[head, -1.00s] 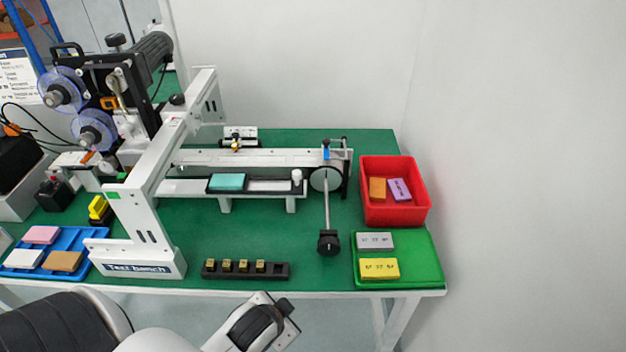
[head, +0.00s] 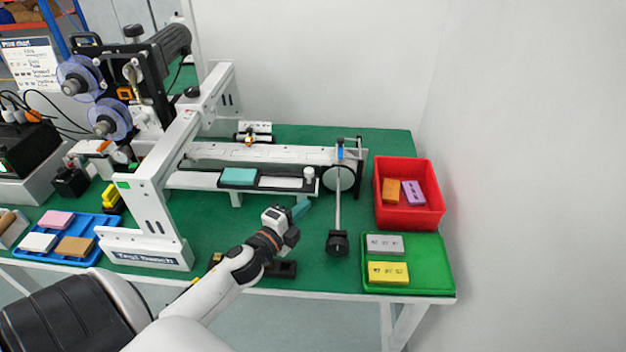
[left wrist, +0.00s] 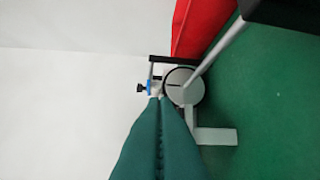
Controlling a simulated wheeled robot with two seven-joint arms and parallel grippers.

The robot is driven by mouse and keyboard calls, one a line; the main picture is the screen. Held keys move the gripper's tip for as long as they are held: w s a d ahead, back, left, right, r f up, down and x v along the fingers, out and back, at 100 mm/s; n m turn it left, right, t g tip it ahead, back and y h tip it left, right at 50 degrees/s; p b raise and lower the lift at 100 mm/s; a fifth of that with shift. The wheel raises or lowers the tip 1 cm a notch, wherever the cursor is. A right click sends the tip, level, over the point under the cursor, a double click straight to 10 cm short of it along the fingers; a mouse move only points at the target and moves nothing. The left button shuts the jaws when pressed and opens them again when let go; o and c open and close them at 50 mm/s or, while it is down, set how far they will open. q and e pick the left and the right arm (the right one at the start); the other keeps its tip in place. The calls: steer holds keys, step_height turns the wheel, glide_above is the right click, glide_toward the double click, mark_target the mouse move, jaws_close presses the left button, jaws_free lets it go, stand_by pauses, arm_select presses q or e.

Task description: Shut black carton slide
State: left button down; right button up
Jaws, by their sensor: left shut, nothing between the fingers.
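The black carton slide (head: 218,187) lies below the long white rail, with a teal carton (head: 239,176) on it and a pale flat area (head: 280,183) to the carton's right. A white knob (head: 309,173) stands at the slide's right end. The slide extends rightward from the white frame. My left gripper (head: 303,207), with teal fingers, is shut and empty, just below and in front of the knob; I cannot tell if they touch. In the left wrist view the shut fingers (left wrist: 159,102) hide the slide and point toward the round disc. My right gripper is out of view.
A disc with a rod and black weight (head: 338,243) stands right of my gripper. A red bin (head: 408,217) and green tray (head: 426,279) are further right. My arm covers much of a black block holder (head: 283,269). Green bench shows between.

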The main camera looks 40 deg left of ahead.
mark_target(279, 188)
arm_select(q)
steer(key=shift+m+h, duration=0.7)
steer(key=shift+m, duration=0.2)
steer(key=w+a, duration=0.1)
steer(key=w, duration=0.2)
steer(key=w+a+p, duration=0.1)
steer(key=w, duration=0.2)
steer(key=w+a+p, duration=0.1)
steer(key=w, duration=0.2)
steer(key=shift+w+a+r, duration=0.15)
steer(key=shift+w+r, duration=0.05)
steer(key=s+a, duration=0.1)
steer(key=a, duration=0.1)
steer(key=s+a, duration=0.2)
steer(key=a, duration=0.1)
steer(key=s+a, duration=0.1)
steer(key=a, duration=0.2)
steer(key=shift+s, duration=0.4)
steer(key=shift+d, duration=0.2)
